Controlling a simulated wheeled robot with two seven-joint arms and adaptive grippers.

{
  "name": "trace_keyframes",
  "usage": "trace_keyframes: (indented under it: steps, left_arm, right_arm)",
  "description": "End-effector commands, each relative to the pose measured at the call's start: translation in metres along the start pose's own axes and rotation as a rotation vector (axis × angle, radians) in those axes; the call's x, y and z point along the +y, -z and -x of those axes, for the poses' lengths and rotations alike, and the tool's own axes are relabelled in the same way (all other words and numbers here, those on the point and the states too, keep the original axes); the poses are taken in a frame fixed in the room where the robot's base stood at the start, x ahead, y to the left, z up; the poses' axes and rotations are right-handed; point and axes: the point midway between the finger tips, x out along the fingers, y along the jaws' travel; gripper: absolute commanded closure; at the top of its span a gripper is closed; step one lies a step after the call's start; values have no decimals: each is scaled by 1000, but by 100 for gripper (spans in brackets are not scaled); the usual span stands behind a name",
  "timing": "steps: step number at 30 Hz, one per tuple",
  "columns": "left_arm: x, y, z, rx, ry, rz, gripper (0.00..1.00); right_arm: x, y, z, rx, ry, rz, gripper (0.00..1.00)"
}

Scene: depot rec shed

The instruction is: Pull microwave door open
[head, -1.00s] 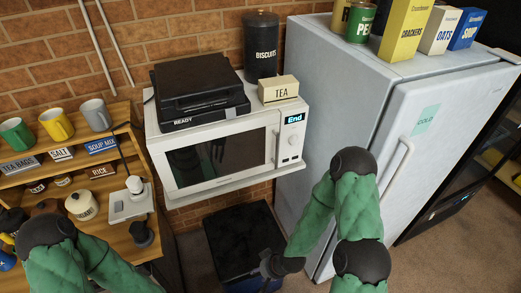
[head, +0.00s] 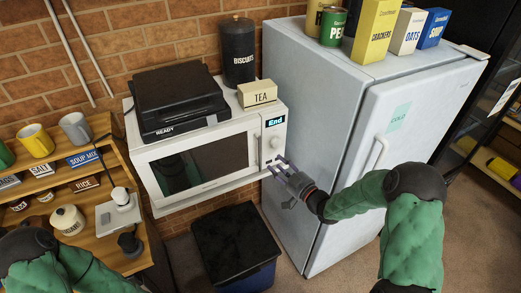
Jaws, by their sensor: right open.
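The white microwave (head: 240,182) stands against the brick wall with its door shut. Its dark window (head: 195,165) faces me, and a vertical handle (head: 259,151) runs along the window's right side. The control panel (head: 274,142) right of the handle shows "End". My right gripper (head: 277,166) is open and empty, its fingers pointing up-left at the lower right corner of the microwave front, just below and right of the handle. I cannot tell whether it touches. Only part of my left arm shows at the lower left; its gripper is out of view.
A black appliance (head: 178,98), a biscuits tin (head: 238,55) and a tea box (head: 257,95) sit on the microwave. A fridge (head: 315,110) stands close on the right. A dark-topped bin (head: 235,240) is below. A wooden shelf (head: 95,250) stands left.

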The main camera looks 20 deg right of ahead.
Motion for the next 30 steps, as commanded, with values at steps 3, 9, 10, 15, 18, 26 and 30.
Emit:
trace_keyframes:
  steps: [3, 9, 10, 15, 18, 26, 30]
  left_arm:
    - [0, 0, -1, 0, 0, 0, 60]
    - [-1, 0, -3, 0, 0, 0, 60]
    - [-1, 0, -3, 0, 0, 0, 60]
    - [-2, 0, -4, 0, 0, 0, 60]
    - [-2, 0, -5, 0, 0, 0, 60]
    - [-2, 0, -6, 0, 0, 0, 60]
    - [-2, 0, -6, 0, 0, 0, 60]
  right_arm:
    - [-1, 0, -10, 3, 4, 2, 57]
    - [-2, -1, -43, 1, 4, 0, 57]
    - [-2, -1, -48, 1, 4, 0, 57]
    - [-2, -1, -77, 1, 4, -1, 57]
    - [-1, -1, -90, 0, 2, -1, 57]
    - [0, 0, -106, -1, 0, -1, 57]
    - [0, 0, -107, -1, 0, -1, 57]
